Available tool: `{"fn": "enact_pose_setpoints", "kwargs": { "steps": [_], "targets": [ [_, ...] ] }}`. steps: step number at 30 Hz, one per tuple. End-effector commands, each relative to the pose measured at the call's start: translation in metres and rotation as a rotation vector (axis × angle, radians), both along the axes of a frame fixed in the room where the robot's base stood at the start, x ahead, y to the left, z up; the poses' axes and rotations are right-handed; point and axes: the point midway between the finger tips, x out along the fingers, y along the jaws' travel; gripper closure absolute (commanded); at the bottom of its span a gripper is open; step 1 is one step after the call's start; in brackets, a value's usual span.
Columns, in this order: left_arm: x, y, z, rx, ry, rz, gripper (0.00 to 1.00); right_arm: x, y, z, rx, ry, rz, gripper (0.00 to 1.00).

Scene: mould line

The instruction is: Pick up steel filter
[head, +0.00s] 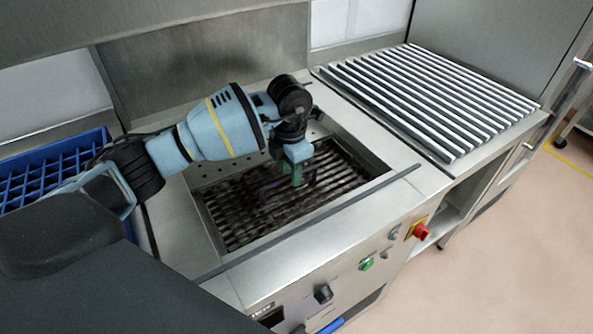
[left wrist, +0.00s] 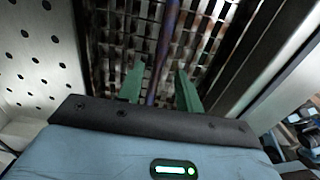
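A dark slatted grating (head: 240,215), which may be the steel filter, lies in the sunken basin of the steel machine. It also shows in the left wrist view (left wrist: 115,45), with a mesh-like pattern. A thin bluish bar (left wrist: 165,50), perhaps its handle, rises above it and runs between my green fingers. My left gripper (head: 297,178) reaches down into the basin from above. In the left wrist view its fingers (left wrist: 160,85) stand apart on either side of the bar. I cannot tell whether either finger touches it. My right gripper is not in view.
The basin's perforated steel wall (left wrist: 35,45) is close on the left in the wrist view. A flat rack of pale bars (head: 430,95) lies to the right. A blue divided crate (head: 50,165) stands left. The front panel carries a red knob (head: 421,231).

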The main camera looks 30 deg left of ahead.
Motion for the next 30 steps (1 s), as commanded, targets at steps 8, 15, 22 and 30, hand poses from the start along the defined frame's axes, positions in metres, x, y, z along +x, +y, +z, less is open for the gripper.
{"fn": "enact_pose_setpoints", "kwargs": {
  "steps": [8,15,22,30],
  "targets": [
    [-0.003,-0.001,-0.038,-0.001,0.003,0.0,0.65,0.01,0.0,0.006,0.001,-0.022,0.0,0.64],
    [-0.003,-0.001,-0.046,0.001,0.001,0.0,0.65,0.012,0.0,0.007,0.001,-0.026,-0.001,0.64],
    [-0.003,-0.001,-0.045,0.001,0.001,0.0,0.8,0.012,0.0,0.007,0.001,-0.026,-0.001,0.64],
    [-0.003,-0.001,-0.045,0.0,0.001,-0.001,1.0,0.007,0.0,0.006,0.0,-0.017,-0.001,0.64]
  ]
}}
